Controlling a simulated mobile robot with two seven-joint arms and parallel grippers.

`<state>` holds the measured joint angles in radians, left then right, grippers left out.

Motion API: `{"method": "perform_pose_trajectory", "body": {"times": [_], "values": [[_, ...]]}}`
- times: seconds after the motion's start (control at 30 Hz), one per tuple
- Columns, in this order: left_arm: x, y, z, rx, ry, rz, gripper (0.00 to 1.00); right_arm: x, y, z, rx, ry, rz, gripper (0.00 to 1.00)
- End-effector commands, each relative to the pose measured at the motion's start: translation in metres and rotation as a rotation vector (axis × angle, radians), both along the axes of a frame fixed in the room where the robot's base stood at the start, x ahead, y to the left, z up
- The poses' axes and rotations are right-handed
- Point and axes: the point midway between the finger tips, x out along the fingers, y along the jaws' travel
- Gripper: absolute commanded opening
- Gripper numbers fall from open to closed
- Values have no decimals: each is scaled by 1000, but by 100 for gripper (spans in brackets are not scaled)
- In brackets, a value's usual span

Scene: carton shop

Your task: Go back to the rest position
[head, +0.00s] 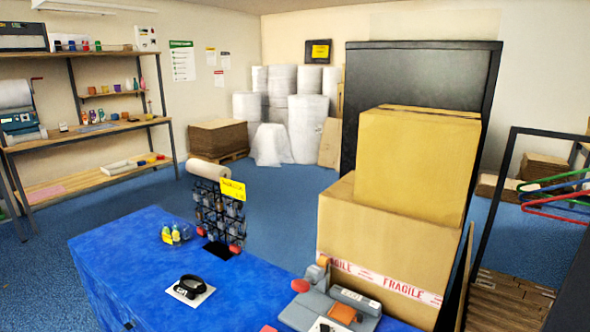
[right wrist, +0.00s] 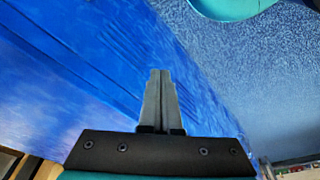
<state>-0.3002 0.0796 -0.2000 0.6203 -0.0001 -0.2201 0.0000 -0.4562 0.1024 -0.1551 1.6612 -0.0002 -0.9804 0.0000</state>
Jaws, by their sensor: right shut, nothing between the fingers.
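My right gripper (right wrist: 160,78) shows in the right wrist view with its two grey fingers together and nothing between them. It is beside the blue-covered table (right wrist: 60,70), whose cloth fills the left of that view. Blue carpet (right wrist: 265,90) fills the right. A teal curved part at the top right of that view looks like part of my own body. Neither gripper shows in the head view, and my left gripper is not seen at all.
The blue table (head: 120,262) holds a black rack (head: 218,212), a black looped item (head: 189,286) and a grey device (head: 330,308). Stacked cartons (head: 415,165) stand at right, by a dark rail with hangers (head: 555,190). Open carpet (head: 285,205) lies behind the table.

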Motion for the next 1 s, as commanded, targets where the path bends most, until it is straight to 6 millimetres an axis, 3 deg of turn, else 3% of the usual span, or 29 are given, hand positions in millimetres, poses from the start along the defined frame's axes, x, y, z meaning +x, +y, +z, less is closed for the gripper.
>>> {"method": "perform_pose_trajectory", "body": {"times": [0.03,0.2,0.5,0.73,1.0], "values": [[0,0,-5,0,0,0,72,-9,-1,-24,-2,17,2,0],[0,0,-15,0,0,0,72,-39,-5,-83,-5,45,8,0],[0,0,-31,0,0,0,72,-110,-17,-164,-12,96,19,0],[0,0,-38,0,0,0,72,-152,-26,-192,-17,118,26,0],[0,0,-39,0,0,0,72,-164,-28,-196,-17,122,28,0]]}}
